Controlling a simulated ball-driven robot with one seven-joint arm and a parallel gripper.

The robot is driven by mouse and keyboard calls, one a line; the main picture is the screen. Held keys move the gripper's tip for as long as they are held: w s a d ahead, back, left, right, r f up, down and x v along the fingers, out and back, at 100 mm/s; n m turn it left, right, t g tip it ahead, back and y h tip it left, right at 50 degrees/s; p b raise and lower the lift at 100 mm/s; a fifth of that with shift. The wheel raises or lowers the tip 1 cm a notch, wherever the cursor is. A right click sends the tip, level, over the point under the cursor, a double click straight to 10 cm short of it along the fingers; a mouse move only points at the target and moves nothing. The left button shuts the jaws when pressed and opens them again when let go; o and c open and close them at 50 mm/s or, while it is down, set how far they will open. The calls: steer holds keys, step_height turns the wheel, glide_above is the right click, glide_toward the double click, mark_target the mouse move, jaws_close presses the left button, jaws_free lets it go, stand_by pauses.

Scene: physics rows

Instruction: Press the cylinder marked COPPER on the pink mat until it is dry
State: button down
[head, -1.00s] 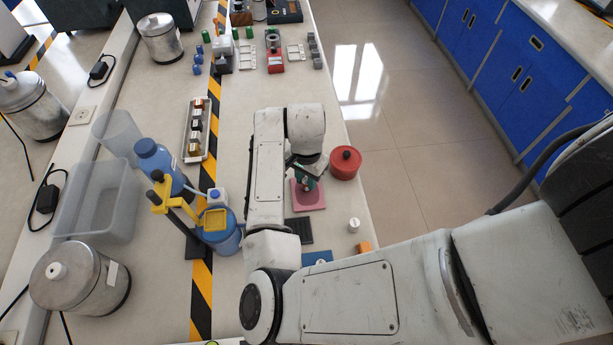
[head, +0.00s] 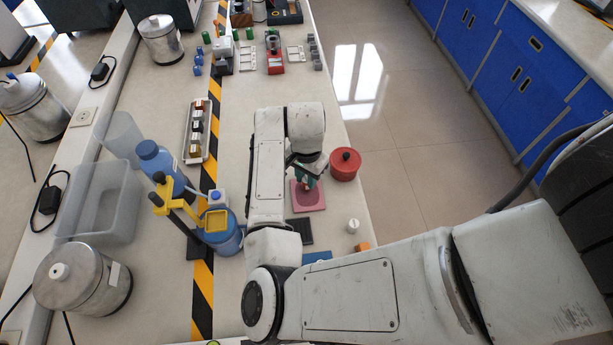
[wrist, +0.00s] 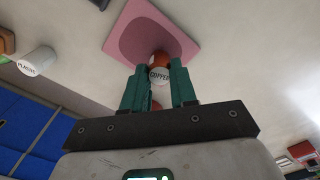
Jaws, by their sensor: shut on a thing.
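The cylinder marked COPPER (wrist: 159,73) is copper-brown with a pale lettered end. My gripper (wrist: 160,88), with green fingers, is shut on it; the lettered end faces the wrist camera. The pink mat (wrist: 182,42) lies just beyond the cylinder's far end. I cannot tell whether that end touches it. In the head view my gripper (head: 308,176) points down over the pink mat (head: 315,203), and a small reddish bit of the cylinder (head: 305,187) shows below the fingers.
A red lidded pot (head: 345,166) stands close right of the mat. A white cylinder (head: 352,226), an orange block (head: 362,246), a dark pad (head: 301,229) and a blue pad (head: 317,257) lie nearer.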

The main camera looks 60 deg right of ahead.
steer(key=shift+w+d+r, duration=0.1)
steer(key=shift+r, duration=0.25)
steer(key=shift+r, duration=0.1)
step_height(320, 180, up, 3)
steer(key=p, duration=0.3)
steer(key=shift+r+p, duration=0.4)
steer(key=shift+r, duration=0.5)
